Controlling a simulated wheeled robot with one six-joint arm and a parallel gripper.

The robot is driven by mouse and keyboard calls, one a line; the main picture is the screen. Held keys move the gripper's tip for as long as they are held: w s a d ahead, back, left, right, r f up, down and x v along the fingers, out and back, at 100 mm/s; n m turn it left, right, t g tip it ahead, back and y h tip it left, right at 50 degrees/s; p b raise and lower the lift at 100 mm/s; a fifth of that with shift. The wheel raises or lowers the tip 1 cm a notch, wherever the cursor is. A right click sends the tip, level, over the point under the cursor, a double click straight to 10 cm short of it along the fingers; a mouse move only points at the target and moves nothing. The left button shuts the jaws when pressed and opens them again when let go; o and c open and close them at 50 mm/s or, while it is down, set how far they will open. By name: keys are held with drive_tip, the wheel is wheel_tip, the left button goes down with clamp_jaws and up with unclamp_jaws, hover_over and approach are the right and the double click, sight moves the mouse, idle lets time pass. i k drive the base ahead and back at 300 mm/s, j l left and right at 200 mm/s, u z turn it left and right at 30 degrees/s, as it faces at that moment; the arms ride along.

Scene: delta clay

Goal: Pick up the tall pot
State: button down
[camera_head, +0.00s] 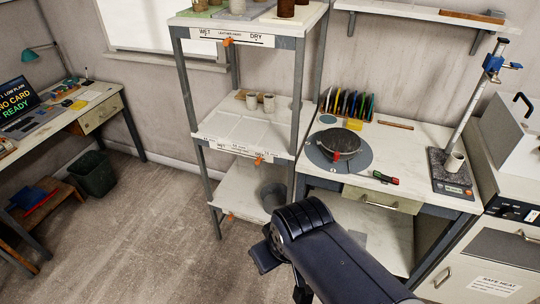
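I cannot tell which vessel is the tall pot. A brown pot (287,8) stands on the top shelf of the rack, cut off by the picture's upper edge, with a pale pot (237,6) to its left. My dark arm reaches up from the bottom edge, in front of the bench and the rack's lower part. My gripper's fingers do not show, and no pot is seen held.
The rack (297,87) has WET and DRY labels. A grey bucket (273,197) sits on its lowest shelf. The bench (424,140) holds a round disc with a dark bowl (335,143). A desk (104,105) and bin (93,174) stand left. The floor (130,240) between is open.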

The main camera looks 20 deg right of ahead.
sight(454, 161)
drive_tip(key=z, duration=2.15)
drive_tip(key=i+l+u, duration=0.25)
drive_tip(key=i+l, duration=0.15)
drive_tip(key=i+l+u, duration=0.2)
drive_tip(key=i+l, duration=0.2)
drive_tip(key=i+l+u, duration=0.25)
drive_tip(key=l, duration=0.35)
drive_tip(key=i, duration=0.1)
